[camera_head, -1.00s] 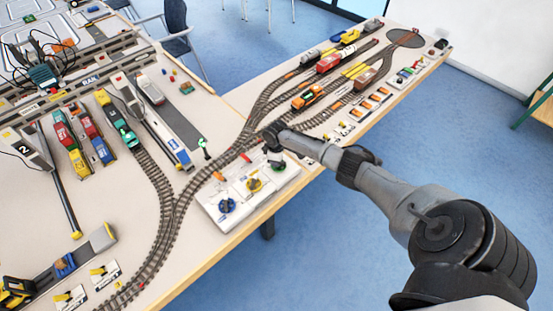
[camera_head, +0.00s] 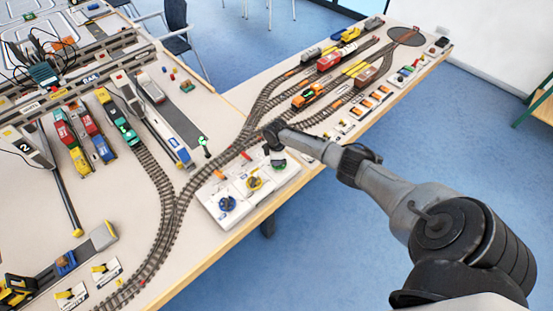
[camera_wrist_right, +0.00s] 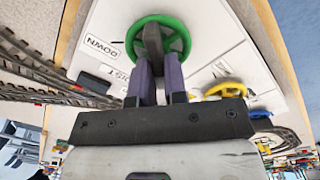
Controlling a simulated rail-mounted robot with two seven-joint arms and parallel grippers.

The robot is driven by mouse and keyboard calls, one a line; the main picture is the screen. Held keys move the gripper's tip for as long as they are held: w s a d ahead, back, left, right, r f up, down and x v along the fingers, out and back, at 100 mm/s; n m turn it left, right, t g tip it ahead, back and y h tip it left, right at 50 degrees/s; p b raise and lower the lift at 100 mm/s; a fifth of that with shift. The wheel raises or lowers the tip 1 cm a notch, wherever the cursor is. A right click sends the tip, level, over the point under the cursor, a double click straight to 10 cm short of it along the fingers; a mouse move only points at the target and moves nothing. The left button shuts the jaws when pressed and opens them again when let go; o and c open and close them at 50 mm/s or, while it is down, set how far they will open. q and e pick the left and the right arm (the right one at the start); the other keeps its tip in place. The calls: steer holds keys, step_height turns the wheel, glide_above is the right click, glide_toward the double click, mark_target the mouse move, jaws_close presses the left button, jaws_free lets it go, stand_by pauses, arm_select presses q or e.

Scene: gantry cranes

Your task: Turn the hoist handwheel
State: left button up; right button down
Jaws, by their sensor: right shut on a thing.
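The hoist handwheel is a green ring with a dark grey bar across its middle. It shows in the right wrist view (camera_wrist_right: 183,38) and, small and partly hidden, in the head view (camera_head: 279,165). It sits on a white panel (camera_wrist_right: 220,58) with the word "DOWN" printed beside the wheel. My right gripper (camera_wrist_right: 153,68) is shut on the wheel's middle bar, with purple fingers on either side of it. In the head view my right gripper (camera_head: 274,152) reaches down over the wheel from above. My left gripper is in neither view.
A yellow handwheel (camera_head: 254,183) and a blue handwheel (camera_head: 227,204) sit on the same panel. Model tracks (camera_head: 168,212) curve past it, with toy trains (camera_head: 307,96) farther back. The table's wooden front edge (camera_head: 236,242) runs close by.

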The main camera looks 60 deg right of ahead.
steer(key=c, duration=1.2)
jaws_free()
steer(key=shift+o, duration=0.2)
step_height(320, 180, up, 14)
steer(key=p, duration=0.2)
